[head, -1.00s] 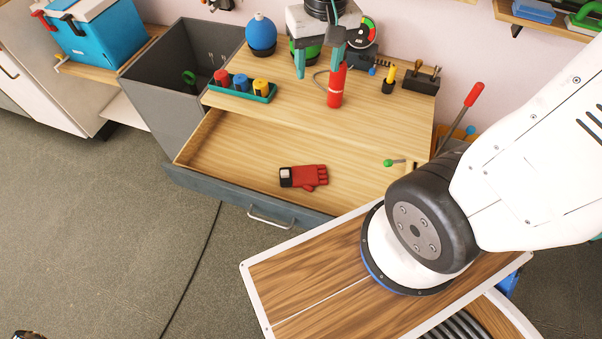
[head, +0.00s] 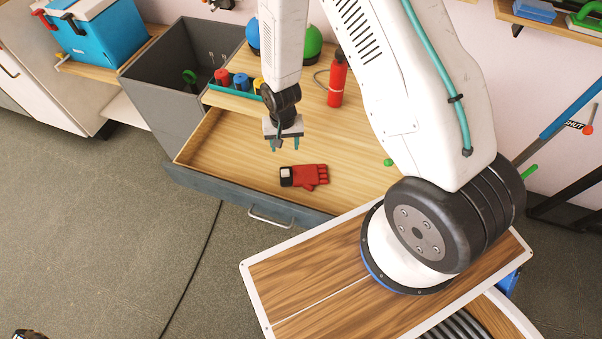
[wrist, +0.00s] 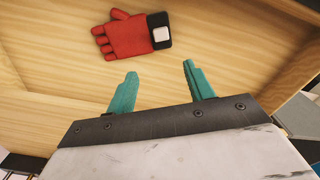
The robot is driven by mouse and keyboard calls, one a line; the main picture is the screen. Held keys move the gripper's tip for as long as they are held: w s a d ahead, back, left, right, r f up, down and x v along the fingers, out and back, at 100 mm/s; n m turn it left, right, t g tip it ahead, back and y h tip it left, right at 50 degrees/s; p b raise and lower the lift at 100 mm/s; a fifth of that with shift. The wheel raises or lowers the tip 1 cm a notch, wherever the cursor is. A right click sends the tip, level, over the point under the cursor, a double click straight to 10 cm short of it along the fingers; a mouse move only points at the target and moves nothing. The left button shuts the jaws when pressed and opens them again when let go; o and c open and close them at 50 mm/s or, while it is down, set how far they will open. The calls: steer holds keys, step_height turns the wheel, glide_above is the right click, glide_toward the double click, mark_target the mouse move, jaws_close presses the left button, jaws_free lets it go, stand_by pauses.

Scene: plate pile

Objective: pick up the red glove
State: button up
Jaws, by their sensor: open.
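The red glove (head: 305,176) lies flat in the open wooden drawer (head: 225,150), with its black cuff and white patch toward the left in the head view. In the wrist view the glove (wrist: 130,36) lies beyond my fingertips, with its cuff to the right. My gripper (head: 284,147) points down above the drawer, a little behind and left of the glove in the head view. Its two teal fingers (wrist: 158,75) are apart with nothing between them. The whole glove is visible in both views.
A red bottle (head: 337,82) and a teal tray (head: 235,94) with red, blue and yellow items stand on the worktop behind the drawer. A green-tipped tool (head: 388,162) lies right of the glove. The drawer floor around the glove is mostly clear.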

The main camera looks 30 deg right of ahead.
glide_above(286, 170)
steer(key=f, duration=0.5)
steer(key=shift+s+d+f, duration=0.15)
steer(key=shift+s+f, duration=0.05)
steer(key=shift+f, duration=0.05)
steer(key=f, duration=0.7)
steer(key=shift+w+a, duration=0.2)
steer(key=c, duration=1.1)
